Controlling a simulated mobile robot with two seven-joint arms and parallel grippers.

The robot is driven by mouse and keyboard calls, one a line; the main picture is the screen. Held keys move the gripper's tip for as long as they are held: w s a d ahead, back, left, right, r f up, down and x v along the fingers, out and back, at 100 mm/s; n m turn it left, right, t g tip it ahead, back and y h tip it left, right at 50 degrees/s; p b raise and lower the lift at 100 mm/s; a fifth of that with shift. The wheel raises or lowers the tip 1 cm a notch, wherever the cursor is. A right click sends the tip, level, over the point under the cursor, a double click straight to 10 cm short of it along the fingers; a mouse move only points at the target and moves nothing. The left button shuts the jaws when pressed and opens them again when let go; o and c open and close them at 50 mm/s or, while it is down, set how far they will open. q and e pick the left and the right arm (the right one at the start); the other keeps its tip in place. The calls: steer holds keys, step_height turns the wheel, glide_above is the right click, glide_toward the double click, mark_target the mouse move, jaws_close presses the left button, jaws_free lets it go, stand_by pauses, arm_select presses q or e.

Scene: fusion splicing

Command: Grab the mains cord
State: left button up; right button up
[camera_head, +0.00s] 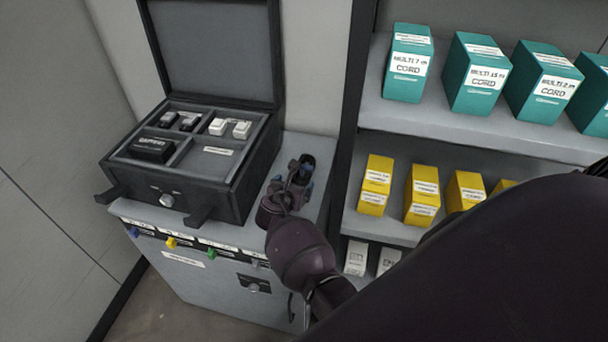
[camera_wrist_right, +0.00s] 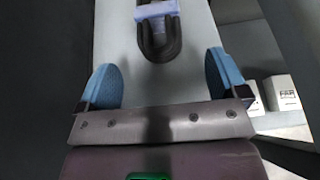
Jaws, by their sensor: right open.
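The mains cord (camera_wrist_right: 157,38) appears to be the black looped bundle with a pale band around it, lying on the grey cabinet top in the right wrist view. In the head view a dark end of it (camera_head: 307,160) shows just beyond my right gripper (camera_head: 293,182), which hides the rest. My right gripper is open, its blue fingertips (camera_wrist_right: 162,78) wide apart and empty. The cord lies ahead of the fingers, roughly centred between them and not touching either. My left gripper is not in view.
An open black case (camera_head: 190,160) with small parts in compartments stands left of the gripper on the cabinet (camera_head: 222,290). Shelves to the right hold teal cord boxes (camera_head: 473,75), yellow boxes (camera_head: 422,195) and small white boxes (camera_head: 356,257). My dark arm covers the lower right.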

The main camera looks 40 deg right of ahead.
mark_target(299, 176)
steer(key=shift+b+x, duration=1.8)
steer(key=shift+x, duration=0.45)
steer(key=shift+w+d, duration=0.35)
steer(key=c, duration=1.1)
